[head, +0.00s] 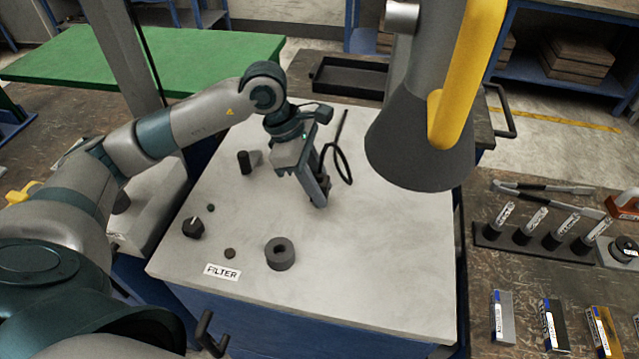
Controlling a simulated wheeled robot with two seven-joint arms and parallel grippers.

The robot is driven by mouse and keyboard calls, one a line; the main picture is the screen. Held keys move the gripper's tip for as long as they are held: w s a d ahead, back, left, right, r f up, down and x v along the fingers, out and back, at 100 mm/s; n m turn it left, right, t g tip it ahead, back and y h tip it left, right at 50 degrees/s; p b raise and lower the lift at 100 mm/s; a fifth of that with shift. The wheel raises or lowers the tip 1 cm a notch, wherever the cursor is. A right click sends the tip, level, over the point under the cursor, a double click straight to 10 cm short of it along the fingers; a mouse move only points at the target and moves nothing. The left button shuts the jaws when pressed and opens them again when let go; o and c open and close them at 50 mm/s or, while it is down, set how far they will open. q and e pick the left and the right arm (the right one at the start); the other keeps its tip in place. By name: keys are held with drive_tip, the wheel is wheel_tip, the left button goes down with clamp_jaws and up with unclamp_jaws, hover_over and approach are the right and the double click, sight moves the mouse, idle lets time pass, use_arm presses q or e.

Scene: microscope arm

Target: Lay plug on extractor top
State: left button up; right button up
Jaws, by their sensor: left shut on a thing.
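My left gripper (318,198) reaches down over the back half of the extractor top (370,250), a pale flat surface. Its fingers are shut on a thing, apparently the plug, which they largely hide. A thin black cable (347,172) loops just right of the fingers and runs up toward the back edge. The fingertips are close to the surface; I cannot tell whether they or the plug touch it. My right gripper is not in view.
On the top stand a dark cylinder (244,163), a black knob (193,229), a dark ring (280,255) and a FILTER label (222,272). A grey hood (420,140) with a yellow handle (462,80) hangs at right. The top's front right is clear.

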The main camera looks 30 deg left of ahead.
use_arm(q)
drive_tip(key=shift+f, duration=0.15)
drive_tip(key=o, duration=1.1)
